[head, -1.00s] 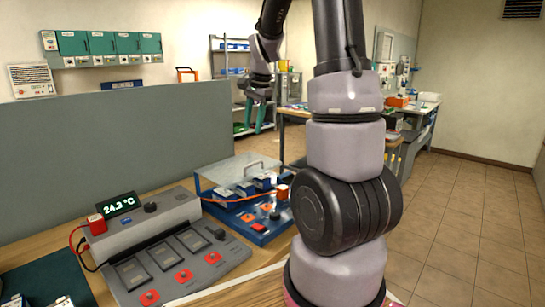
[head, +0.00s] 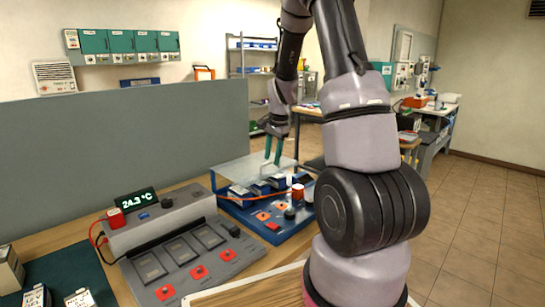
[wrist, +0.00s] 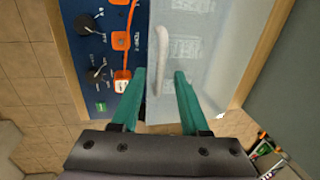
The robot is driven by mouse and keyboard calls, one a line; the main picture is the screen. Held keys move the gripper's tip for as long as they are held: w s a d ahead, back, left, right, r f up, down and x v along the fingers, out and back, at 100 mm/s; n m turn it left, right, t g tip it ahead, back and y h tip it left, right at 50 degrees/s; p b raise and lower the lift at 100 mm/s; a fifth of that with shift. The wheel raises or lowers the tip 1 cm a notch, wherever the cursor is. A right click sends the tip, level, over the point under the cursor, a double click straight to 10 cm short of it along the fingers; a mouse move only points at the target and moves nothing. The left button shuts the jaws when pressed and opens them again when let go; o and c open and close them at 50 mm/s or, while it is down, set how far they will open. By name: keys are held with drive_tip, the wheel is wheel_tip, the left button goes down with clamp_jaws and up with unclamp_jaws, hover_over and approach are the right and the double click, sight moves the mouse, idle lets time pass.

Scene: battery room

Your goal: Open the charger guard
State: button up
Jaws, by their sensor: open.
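The charger guard is a clear, pale panel (head: 236,172) lying over the back part of the blue charger (head: 262,228). In the wrist view the guard (wrist: 205,60) shows as a frosted sheet with a pale bar handle (wrist: 160,55) along its edge. My gripper (head: 272,163) has two green fingers and points down over the guard. In the wrist view my gripper (wrist: 161,72) is open, with the lower end of the handle between its fingertips. I cannot tell whether the fingers touch it. The handle is hard to make out in the head view.
A grey charger unit (head: 180,255) with red buttons and a temperature display (head: 137,201) stands to the left. An orange cable (head: 250,196) runs across the blue charger. A grey partition (head: 120,140) rises behind the bench. The tiled floor (head: 480,230) at right is clear.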

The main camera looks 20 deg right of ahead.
drive_tip(key=shift+f, duration=0.1)
clamp_jaws()
idle(1.4)
